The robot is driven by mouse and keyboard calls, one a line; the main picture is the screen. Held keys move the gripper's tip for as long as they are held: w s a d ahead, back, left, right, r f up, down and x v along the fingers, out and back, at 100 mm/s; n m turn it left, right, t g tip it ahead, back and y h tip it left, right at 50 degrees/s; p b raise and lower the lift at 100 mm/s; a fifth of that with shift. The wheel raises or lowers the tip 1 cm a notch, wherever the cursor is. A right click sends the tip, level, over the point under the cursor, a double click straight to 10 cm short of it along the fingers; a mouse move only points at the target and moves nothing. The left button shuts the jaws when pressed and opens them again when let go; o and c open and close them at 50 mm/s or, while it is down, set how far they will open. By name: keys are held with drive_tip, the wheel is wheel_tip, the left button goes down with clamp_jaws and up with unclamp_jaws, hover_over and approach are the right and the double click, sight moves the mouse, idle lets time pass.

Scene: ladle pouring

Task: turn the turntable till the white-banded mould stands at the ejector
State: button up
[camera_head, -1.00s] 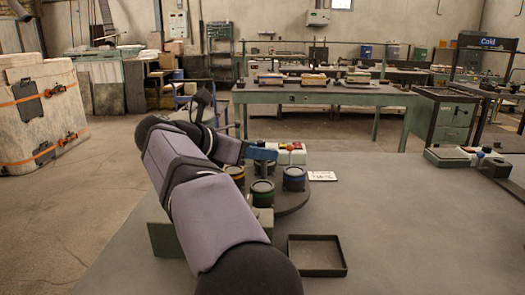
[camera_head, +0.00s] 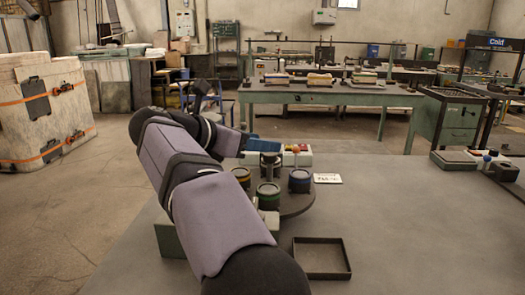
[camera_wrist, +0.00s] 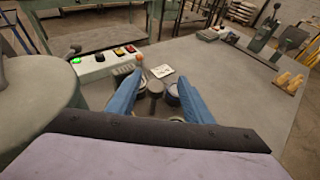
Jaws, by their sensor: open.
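The dark round turntable (camera_head: 297,208) carries moulds with a yellow band (camera_head: 242,177), a green band (camera_head: 268,196) and a blue band (camera_head: 300,181). A further grey shape (camera_head: 270,167) stands at its far side, under my gripper; I cannot make out a white band. My gripper (camera_head: 264,145) is above the turntable's far side, its blue fingers apart. In the wrist view the open fingers (camera_wrist: 156,103) stand either side of a dark round-topped knob (camera_wrist: 155,88), with no visible contact. A grey-green block (camera_head: 268,217) stands at the turntable's near edge; I cannot tell whether it is the ejector.
A box with coloured buttons (camera_wrist: 98,66) stands behind the turntable, near an orange knob (camera_wrist: 139,57). A white card (camera_head: 327,179) lies to the right. An empty dark tray (camera_head: 321,275) lies in front. The bench to the right is mostly clear.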

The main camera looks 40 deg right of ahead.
sight(271, 154)
drive_tip(key=d+r+h+p, duration=0.1)
drive_tip(key=d+r+p, duration=0.2)
drive_tip(key=d+r, duration=0.25)
drive_tip(key=w+d+f+n+t+y+p, duration=0.2)
drive_tip(key=w+d+n+t+y+p, duration=0.2)
drive_tip(key=w+d+n+t+p, duration=0.55)
drive_tip(key=s+a+f+n+y+p, duration=0.1)
drive_tip(key=s+a+n+y+p, duration=0.2)
drive_tip(key=p, duration=0.3)
drive_tip(key=s+a+f+n+t+y+p, duration=0.1)
drive_tip(key=s+a+n+y+p, duration=0.2)
drive_tip(key=a+n+p, duration=0.1)
drive_tip(key=s+a+f+n+t+y+p, duration=0.1)
drive_tip(key=s+a+n+y+p, duration=0.2)
drive_tip(key=p, duration=0.5)
drive_tip(key=shift+s+a+n+y, duration=0.2)
drive_tip(key=shift+n+y, duration=0.1)
drive_tip(key=shift+n, duration=0.25)
drive_tip(key=shift+s+a+n+y, duration=0.15)
drive_tip(key=shift+n+y, duration=0.15)
drive_tip(key=shift+n, duration=0.2)
drive_tip(key=s+f+m+t+p, duration=0.1)
drive_tip(key=s+f+m+p, duration=0.1)
drive_tip(key=s+m+p, duration=0.3)
drive_tip(key=shift+n+y, duration=0.3)
drive_tip(key=shift+n, duration=0.1)
drive_tip(key=shift+x, duration=3.3)
